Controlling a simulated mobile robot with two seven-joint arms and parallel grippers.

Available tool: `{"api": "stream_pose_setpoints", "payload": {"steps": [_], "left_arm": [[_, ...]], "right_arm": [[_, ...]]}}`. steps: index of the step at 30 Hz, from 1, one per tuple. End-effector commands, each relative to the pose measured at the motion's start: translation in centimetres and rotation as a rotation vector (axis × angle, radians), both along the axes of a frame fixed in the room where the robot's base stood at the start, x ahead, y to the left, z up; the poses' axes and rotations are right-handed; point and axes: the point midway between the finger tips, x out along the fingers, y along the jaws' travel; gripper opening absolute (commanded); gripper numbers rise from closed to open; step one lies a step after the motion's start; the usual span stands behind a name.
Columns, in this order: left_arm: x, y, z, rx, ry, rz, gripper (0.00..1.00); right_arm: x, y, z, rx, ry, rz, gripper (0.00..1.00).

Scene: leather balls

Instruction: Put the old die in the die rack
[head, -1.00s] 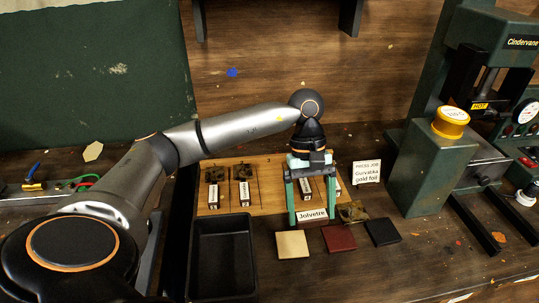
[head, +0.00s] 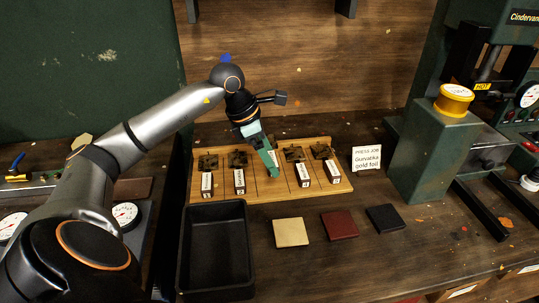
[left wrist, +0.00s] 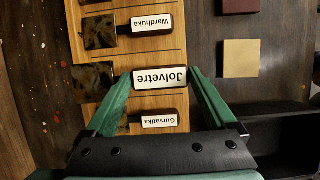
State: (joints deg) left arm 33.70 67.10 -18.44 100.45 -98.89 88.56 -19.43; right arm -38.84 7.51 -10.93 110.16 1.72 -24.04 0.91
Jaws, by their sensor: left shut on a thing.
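The die rack (head: 275,190) is a light wooden board with slots, and it also shows in the left wrist view (left wrist: 150,52). My left gripper (head: 270,168) is over its middle slot, tilted, between the standing dies. In the left wrist view the gripper (left wrist: 161,80) is shut on a die (left wrist: 160,78) whose white label reads Jolvetre. Its label lies between the Wardhuka die (left wrist: 152,25) and the Gurvatika die (left wrist: 160,121). In the head view the finger hides most of the held die. I cannot tell whether it rests in the slot. My right gripper is not in view.
A black tray (head: 243,245) stands in front of the rack. Tan (head: 292,232), maroon (head: 339,225) and black (head: 385,218) squares lie to its right.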

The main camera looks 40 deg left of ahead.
Motion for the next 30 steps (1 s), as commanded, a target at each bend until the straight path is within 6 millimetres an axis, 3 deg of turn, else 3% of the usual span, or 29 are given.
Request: {"api": "stream_pose_setpoints", "payload": {"steps": [2,12,30], "left_arm": [[0.1,0.0,-1.4,-0.001,-0.003,-0.001,0.36],[0.1,-0.1,-4.5,-0.001,-0.003,-0.004,0.36],[0.1,-0.1,-4.9,0.000,-0.004,-0.003,0.36]], "right_arm": [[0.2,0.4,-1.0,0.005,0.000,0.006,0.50],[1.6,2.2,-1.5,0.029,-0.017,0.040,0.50],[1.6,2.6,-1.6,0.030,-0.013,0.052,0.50]]}}
